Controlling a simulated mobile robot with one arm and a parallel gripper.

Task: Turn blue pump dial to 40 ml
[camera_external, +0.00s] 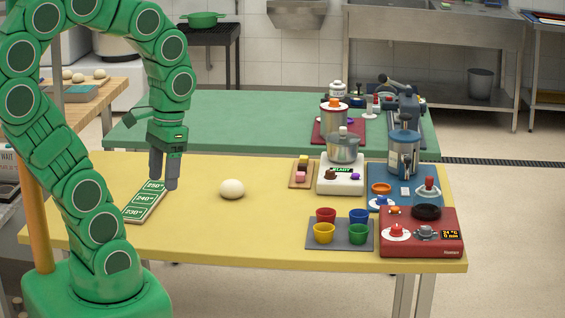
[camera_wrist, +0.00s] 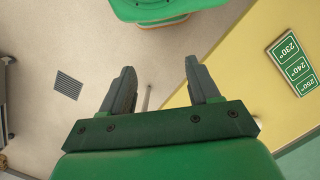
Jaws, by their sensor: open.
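My gripper (camera_external: 164,185) points down at the table's left side, far from the blue station. In the wrist view my gripper (camera_wrist: 160,78) is open and empty; the station does not show there.
A card (camera_external: 147,201) marked 250, 240, 230 lies by my gripper; a dough ball (camera_external: 232,189) is right of it. The table's middle front is clear.

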